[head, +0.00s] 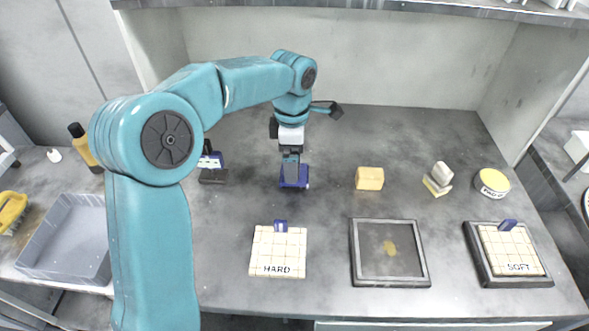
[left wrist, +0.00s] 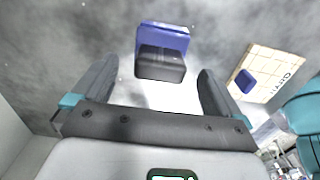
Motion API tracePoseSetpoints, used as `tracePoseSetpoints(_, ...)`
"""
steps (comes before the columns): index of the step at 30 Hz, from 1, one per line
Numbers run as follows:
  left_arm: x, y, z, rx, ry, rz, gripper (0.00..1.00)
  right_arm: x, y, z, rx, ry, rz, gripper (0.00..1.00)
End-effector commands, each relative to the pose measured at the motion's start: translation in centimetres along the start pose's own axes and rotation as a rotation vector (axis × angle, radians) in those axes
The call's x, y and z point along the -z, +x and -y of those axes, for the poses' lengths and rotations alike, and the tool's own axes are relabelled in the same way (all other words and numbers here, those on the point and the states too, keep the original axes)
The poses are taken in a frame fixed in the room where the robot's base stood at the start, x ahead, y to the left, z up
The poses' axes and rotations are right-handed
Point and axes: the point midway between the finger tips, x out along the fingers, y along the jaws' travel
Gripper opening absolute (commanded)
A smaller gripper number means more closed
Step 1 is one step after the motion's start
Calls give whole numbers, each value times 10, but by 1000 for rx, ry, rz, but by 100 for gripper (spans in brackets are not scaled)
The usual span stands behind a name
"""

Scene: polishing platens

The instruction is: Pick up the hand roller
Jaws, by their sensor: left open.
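A small blue and dark grey object (head: 294,180), which looks like the hand roller, rests on the grey table just below my left gripper (head: 291,160). In the left wrist view the same object (left wrist: 162,48) shows a blue part and a dark grey block, lying between and beyond the fingertips. My left gripper is open and empty, with its fingers apart on either side of the object in that view (left wrist: 158,66). Whether any finger touches it cannot be told. The gripper hides part of the object in the head view. My right gripper is not in view.
A dark device (head: 213,175) stands to the left. A yellow block (head: 369,178), a pale stacked item (head: 438,180) and a yellow-topped tin (head: 492,183) stand right. In front lie the HARD pad (head: 278,252), a framed plate (head: 390,281) and the SOFT pad (head: 510,250). A grey bin (head: 62,240) is left.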

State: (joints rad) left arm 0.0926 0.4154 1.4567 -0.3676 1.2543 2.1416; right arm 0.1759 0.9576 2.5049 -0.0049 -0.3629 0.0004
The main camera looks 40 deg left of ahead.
Motion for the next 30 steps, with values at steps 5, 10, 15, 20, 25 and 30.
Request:
tracePoseSetpoints(5, -3, 27, 2, 6, 2, -3, 100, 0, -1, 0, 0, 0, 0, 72)
tracePoseSetpoints(10, -4, 48, 1, 4, 1, -1, 100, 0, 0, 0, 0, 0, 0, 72)
tracePoseSetpoints(15, -4, 52, 0, 2, 1, -1, 100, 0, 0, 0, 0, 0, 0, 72)
tracePoseSetpoints(20, -4, 52, 0, 2, 1, -1, 80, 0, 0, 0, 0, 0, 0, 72)
tracePoseSetpoints(25, -4, 52, 0, 3, 1, -1, 26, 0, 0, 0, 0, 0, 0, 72)
tracePoseSetpoints(30, -4, 51, 0, 2, 1, 0, 26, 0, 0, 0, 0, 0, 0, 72)
